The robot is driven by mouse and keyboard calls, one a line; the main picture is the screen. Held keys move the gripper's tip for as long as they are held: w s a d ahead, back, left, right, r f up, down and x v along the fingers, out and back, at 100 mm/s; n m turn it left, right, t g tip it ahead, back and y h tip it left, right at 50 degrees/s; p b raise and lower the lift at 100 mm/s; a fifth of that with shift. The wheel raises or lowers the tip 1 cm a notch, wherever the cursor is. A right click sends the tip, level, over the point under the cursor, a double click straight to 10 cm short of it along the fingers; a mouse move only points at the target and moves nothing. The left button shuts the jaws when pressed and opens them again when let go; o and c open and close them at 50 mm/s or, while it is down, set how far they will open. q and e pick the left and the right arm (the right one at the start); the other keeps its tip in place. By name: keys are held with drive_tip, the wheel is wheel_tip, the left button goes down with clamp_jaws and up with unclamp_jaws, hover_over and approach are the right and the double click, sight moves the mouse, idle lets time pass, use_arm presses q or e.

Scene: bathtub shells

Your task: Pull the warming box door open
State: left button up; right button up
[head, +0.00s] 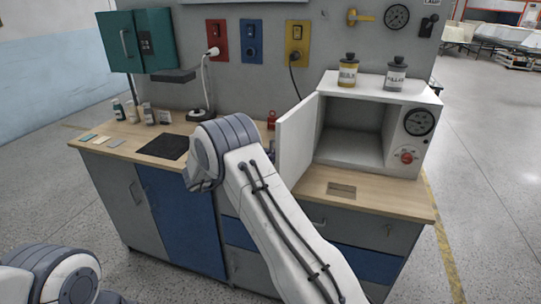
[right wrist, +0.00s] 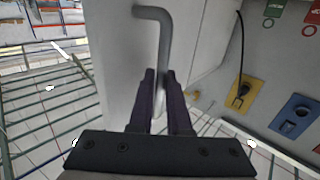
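The white warming box (head: 399,95) stands on the right part of the bench. Its door (head: 297,138) is swung wide open to the left, and the empty inside shows. In the right wrist view the door (right wrist: 120,60) is close, with its grey bar handle (right wrist: 165,40). My right gripper (right wrist: 162,75) has one dark finger on each side of the handle, and they look closed on it. In the head view my right arm hides this gripper and the handle. My left gripper is out of view; only part of my left arm shows at the lower left.
Two jars (head: 348,71) stand on the box. A wooden-topped bench (head: 380,198) carries small bottles (head: 149,114) and a black mat (head: 165,147) at left. A teal cabinet (head: 118,43) and socket plates (head: 251,42) are on the wall. Open floor lies right.

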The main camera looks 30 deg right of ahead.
drive_tip(key=shift+o, duration=0.4)
drive_tip(key=shift+d, duration=0.25)
drive_tip(key=shift+a, duration=0.25)
drive_tip(key=a+b, duration=0.2)
drive_tip(key=a, duration=0.8)
drive_tip(key=shift+w+a, duration=0.15)
